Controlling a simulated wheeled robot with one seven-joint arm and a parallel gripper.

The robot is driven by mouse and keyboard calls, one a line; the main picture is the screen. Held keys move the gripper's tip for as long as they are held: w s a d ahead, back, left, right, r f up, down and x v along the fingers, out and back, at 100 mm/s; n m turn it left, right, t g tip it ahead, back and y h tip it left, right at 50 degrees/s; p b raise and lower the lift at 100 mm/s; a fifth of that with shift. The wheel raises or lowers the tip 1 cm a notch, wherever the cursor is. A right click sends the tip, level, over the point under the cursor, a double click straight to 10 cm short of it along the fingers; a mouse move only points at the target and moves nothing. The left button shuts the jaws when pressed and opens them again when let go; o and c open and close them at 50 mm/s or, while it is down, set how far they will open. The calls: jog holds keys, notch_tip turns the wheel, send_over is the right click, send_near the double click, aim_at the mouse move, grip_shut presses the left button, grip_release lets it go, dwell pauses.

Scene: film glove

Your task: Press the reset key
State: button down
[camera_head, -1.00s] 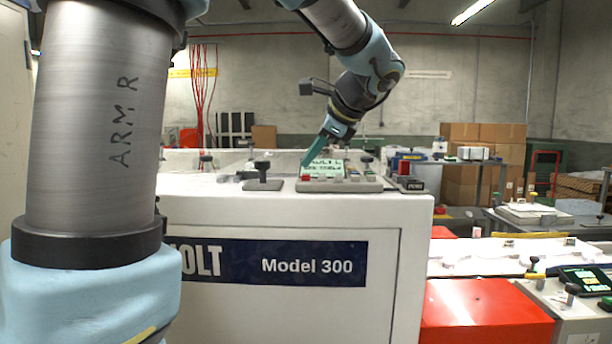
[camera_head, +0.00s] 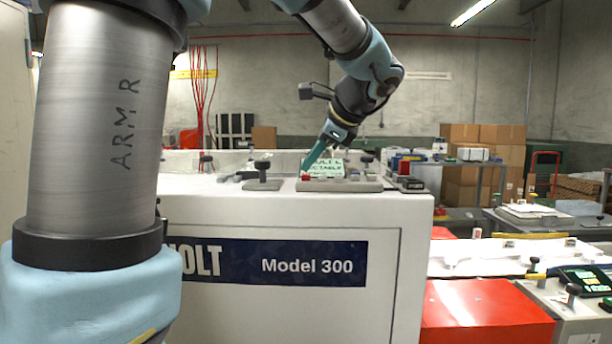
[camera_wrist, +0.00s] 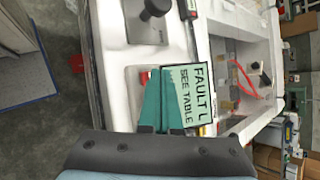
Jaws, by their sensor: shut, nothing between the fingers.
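The control panel (camera_head: 345,186) lies on top of the white machine. A small red key (camera_head: 305,178) is at its left front; I can read no label on it. My gripper (camera_head: 305,169) has teal fingers, shut and empty, pointing down-left with tips just above or on the red key. I cannot tell whether they touch. In the wrist view my fingers (camera_wrist: 153,74) hide most of the key area.
A black knob on a plate (camera_head: 262,177) stands left of the panel. A red-and-black block (camera_head: 404,172) stands to its right. The white machine body (camera_head: 290,310) is in front. Another panel (camera_head: 585,280) is at far right.

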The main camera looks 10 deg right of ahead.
jog(key=shift+f, duration=0.4)
dwell(0.6)
jog(key=shift+r+p, duration=0.6)
jog(key=shift+r, duration=0.3)
notch_tip(320, 180, up, 5)
jog(key=p, duration=0.4)
dwell(0.4)
